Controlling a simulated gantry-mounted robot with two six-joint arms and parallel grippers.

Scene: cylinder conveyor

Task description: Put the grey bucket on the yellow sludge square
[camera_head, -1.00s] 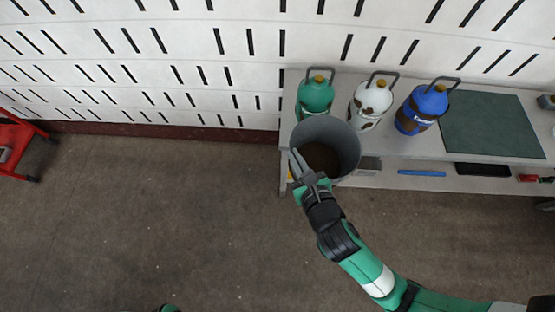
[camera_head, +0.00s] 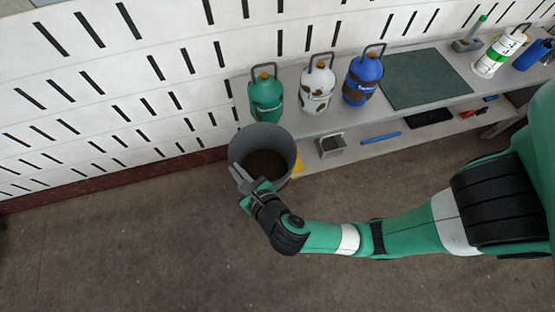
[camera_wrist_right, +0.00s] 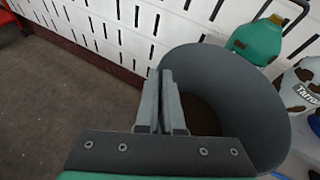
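The grey bucket (camera_head: 233,150) is open at the top, with dark brown contents. It hangs at the left end of the bench, in front of the green bottle. My right gripper (camera_head: 240,175) is at its near left rim. In the right wrist view its fingers (camera_wrist_right: 166,85) are close together on the wall of the bucket (camera_wrist_right: 235,85), which leans to the right there. A piece of the yellow square (camera_head: 298,165) shows at the low shelf, just right of the bucket. The rest of it is hidden behind the bucket. My left gripper is not in view.
The green bottle (camera_head: 266,98), white bottle (camera_head: 318,88) and blue bottle (camera_head: 362,80) stand on the bench top beside a dark green mat (camera_head: 425,78). A grey square container (camera_head: 331,147) and a blue bar (camera_head: 381,138) are on the low shelf. The floor in front is clear.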

